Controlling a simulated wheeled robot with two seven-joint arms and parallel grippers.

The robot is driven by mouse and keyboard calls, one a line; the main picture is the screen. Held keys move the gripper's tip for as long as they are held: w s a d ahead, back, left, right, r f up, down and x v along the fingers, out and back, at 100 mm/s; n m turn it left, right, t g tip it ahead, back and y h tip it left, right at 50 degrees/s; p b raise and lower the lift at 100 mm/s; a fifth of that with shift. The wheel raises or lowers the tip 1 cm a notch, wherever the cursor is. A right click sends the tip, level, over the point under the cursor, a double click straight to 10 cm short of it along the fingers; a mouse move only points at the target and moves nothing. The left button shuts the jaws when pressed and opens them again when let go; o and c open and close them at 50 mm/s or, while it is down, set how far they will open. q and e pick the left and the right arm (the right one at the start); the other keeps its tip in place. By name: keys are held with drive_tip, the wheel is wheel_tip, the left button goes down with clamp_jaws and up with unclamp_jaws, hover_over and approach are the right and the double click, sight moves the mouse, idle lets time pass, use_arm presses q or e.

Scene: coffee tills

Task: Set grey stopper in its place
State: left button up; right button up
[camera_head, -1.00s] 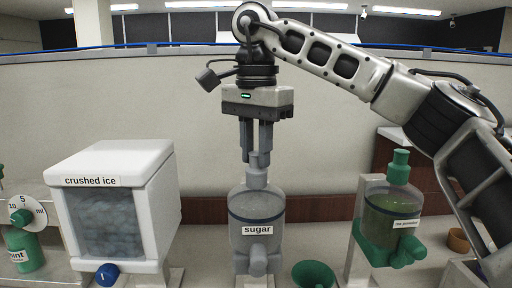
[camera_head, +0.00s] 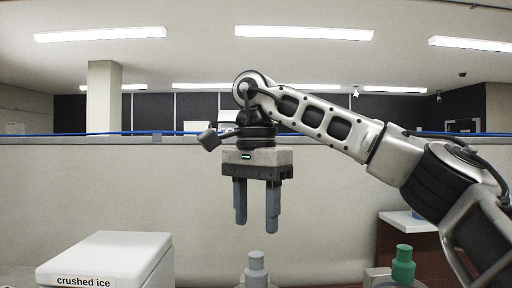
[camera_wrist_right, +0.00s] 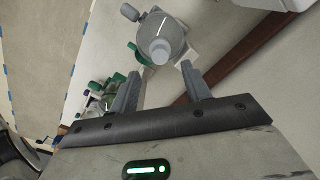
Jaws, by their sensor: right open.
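The grey stopper (camera_head: 256,270) stands upright on top of the sugar dispenser, whose body is below the edge of the head view. A clear gap shows between the fingertips and the stopper. My left gripper is in neither view.
A white crushed ice box (camera_head: 105,262) stands on the left. A green stopper (camera_head: 403,265) tops another dispenser on the right. A pale wall (camera_head: 90,190) runs behind. The air around my right gripper is clear.

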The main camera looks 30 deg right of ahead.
wheel_tip(320, 180, up, 10)
drive_tip(key=shift+f, duration=0.25)
drive_tip(key=shift+f, duration=0.1)
idle(0.5)
